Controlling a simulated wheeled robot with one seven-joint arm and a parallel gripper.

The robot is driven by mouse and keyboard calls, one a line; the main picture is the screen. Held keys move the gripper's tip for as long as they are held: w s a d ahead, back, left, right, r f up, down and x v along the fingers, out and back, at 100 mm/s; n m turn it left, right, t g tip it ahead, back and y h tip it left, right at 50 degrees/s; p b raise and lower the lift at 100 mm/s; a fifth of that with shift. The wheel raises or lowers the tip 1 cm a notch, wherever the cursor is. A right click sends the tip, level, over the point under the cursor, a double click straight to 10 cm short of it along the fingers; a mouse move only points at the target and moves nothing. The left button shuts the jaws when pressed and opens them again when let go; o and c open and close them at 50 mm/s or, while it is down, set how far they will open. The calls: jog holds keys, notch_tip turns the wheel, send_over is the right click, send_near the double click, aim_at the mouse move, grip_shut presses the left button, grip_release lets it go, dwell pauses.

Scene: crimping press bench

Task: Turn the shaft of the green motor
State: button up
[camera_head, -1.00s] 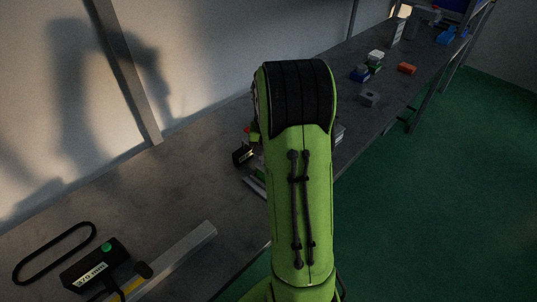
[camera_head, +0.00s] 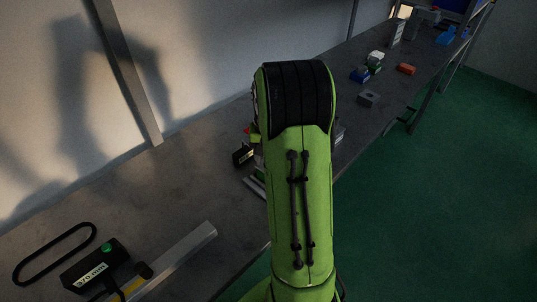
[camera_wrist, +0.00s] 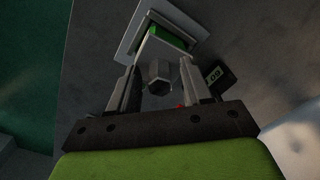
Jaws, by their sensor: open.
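In the wrist view my gripper (camera_wrist: 157,78) is open, with one finger on each side of a grey hexagonal shaft end (camera_wrist: 159,72). I cannot tell whether either finger touches it. Behind the shaft is the green motor (camera_wrist: 168,37), of which only a green strip and pale grey edges show, on a light grey plate. In the head view my own arm hides the gripper, the shaft and most of the motor.
A small black display (camera_wrist: 217,80) stands right of the motor; it also shows in the head view (camera_head: 243,155). A black box with a green button (camera_head: 95,264), a black belt loop (camera_head: 52,252) and a grey bar (camera_head: 180,256) lie front left. An orange block (camera_head: 406,69) lies farther back.

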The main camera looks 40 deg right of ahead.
notch_tip(320, 180, up, 16)
jog(key=p, duration=0.3)
jog(key=shift+p, duration=0.3)
jog(key=shift+f, duration=0.15)
jog(key=s+a+r+n+t, duration=0.2)
jog(key=a+r+n, duration=0.15)
jog(key=a, duration=0.55)
jog(key=s+a+f+n+t, duration=0.2)
jog(key=s+a+n, duration=0.3)
jog(key=s+a, duration=0.8)
jog(key=shift+s+a+f+n+t, duration=0.15)
jog(key=shift+s+a+n+t, duration=0.15)
jog(key=shift+a+t, duration=0.4)
